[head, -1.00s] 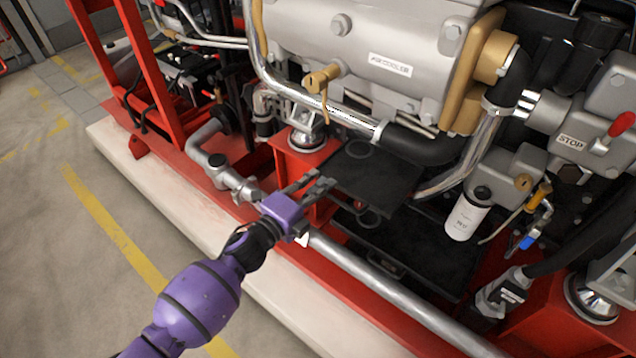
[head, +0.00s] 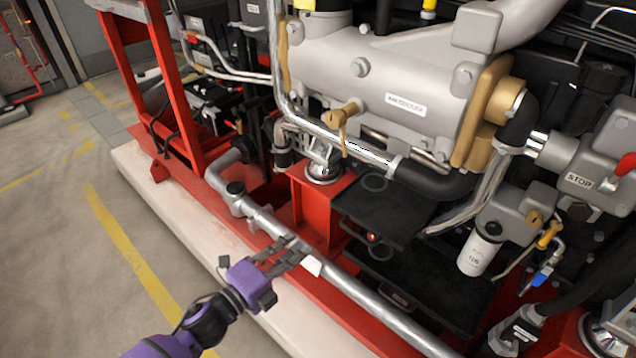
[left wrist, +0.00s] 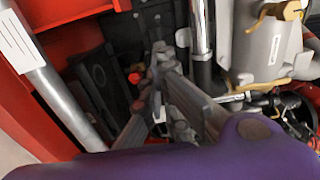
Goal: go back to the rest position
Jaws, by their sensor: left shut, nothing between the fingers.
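My left gripper (head: 289,257) is purple with grey fingers, and it shows low in the middle of the head view. Its fingers are shut and empty. They overlap the long silver pipe (head: 372,307) along the pump's front edge in the picture; I cannot tell whether they touch it. The fingers also show in the left wrist view (left wrist: 160,62), pointing towards the machine. My right gripper is not in view.
The red frame (head: 172,85) and pale plinth (head: 180,205) border the machine. The grey cooler body (head: 340,70), black trays (head: 385,205), white filter (head: 478,255) and red STOP lever (head: 625,165) are beyond the gripper. The floor with yellow lines (head: 130,240) at left is clear.

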